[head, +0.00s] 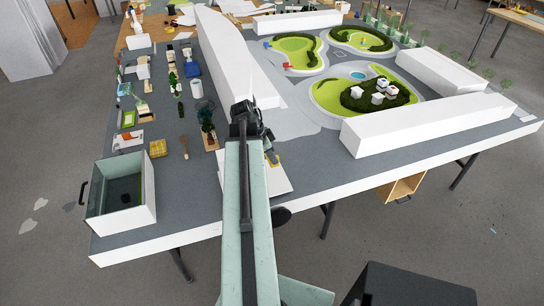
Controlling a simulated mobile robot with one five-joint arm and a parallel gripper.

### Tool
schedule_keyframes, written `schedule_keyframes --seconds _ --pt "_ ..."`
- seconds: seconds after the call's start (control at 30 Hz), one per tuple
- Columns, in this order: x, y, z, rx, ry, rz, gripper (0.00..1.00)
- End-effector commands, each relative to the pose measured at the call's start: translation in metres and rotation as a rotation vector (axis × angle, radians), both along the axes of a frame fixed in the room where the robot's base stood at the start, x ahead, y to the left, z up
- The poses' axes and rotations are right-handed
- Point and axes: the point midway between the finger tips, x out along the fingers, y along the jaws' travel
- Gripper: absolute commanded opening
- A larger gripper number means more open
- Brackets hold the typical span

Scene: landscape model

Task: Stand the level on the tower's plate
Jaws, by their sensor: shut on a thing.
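My gripper (246,114) shows dark at the far end of my pale green arm, over the table between the long white block and the small plants. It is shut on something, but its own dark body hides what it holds. I cannot pick out the level for sure. A small dark and yellow thing (274,158) lies just right of my arm, partly hidden by it. A flat white slab (280,184) lies at the table's front, partly behind my arm. I cannot tell which thing is the tower's plate.
Long white blocks (222,58) (430,125) border the green landscape model (385,92). A grey-green open box (119,190) stands at the front left. Bottles, a yellow block (158,148) and small items crowd the left side.

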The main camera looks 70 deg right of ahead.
Motion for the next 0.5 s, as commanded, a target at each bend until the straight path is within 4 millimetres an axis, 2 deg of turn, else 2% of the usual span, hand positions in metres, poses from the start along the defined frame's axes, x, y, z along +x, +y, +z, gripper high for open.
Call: schedule_keyframes --seconds 0.03,0.5 --pt "0.0 0.0 -0.012 0.0 0.0 0.0 0.0" --pt "0.001 0.0 -0.066 0.0 0.0 0.001 0.0"
